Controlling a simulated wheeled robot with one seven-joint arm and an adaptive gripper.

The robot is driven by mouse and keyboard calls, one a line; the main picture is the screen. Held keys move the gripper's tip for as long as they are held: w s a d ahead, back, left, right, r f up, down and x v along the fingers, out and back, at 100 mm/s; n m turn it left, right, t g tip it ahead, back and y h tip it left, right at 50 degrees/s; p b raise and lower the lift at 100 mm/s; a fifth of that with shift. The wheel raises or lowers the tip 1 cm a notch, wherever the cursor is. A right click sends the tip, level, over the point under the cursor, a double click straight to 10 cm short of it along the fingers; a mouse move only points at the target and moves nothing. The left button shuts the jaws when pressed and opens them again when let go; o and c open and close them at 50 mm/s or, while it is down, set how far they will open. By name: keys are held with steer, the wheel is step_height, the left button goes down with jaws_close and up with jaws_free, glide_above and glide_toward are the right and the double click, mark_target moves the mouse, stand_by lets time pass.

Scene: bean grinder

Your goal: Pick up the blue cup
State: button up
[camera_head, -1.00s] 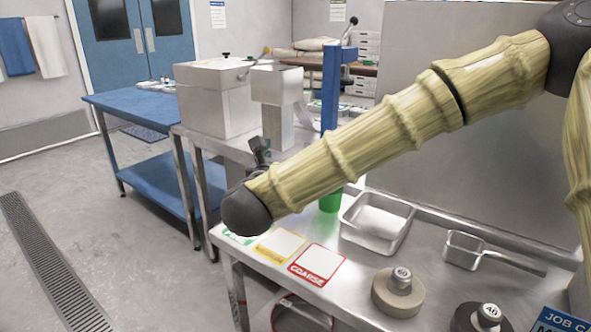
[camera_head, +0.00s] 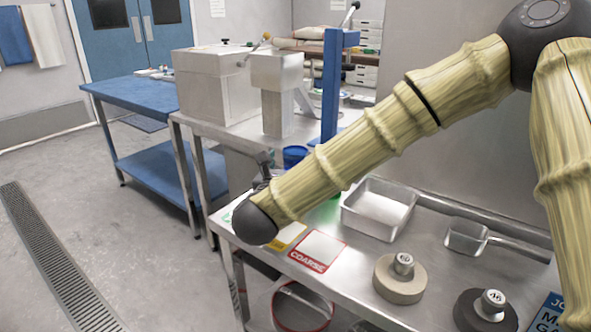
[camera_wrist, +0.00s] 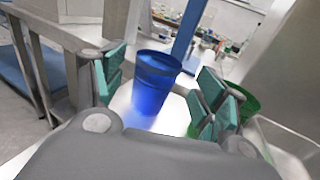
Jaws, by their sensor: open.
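The blue cup (camera_wrist: 152,84) stands upright on the metal table in the wrist view, in front of my gripper (camera_wrist: 162,88) and between the lines of its two fingers. My gripper is open, with teal pads on both fingers and nothing held. In the head view the cup (camera_head: 294,156) shows only its upper part beside the blue post, behind my arm. My gripper (camera_head: 264,165) is mostly hidden behind my forearm there, so the gap to the cup is hard to judge.
A green cup (camera_wrist: 238,104) stands close to the right finger. A metal tray (camera_head: 378,225), a small scoop (camera_head: 466,238) and two weights (camera_head: 400,280) sit to the right. A blue post (camera_head: 331,85) rises behind the cup. Coloured cards (camera_head: 317,250) lie at the front edge.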

mark_target(292, 157)
steer(key=shift+x, duration=2.75)
steer(key=shift+s, duration=0.1)
steer(key=c, duration=0.8)
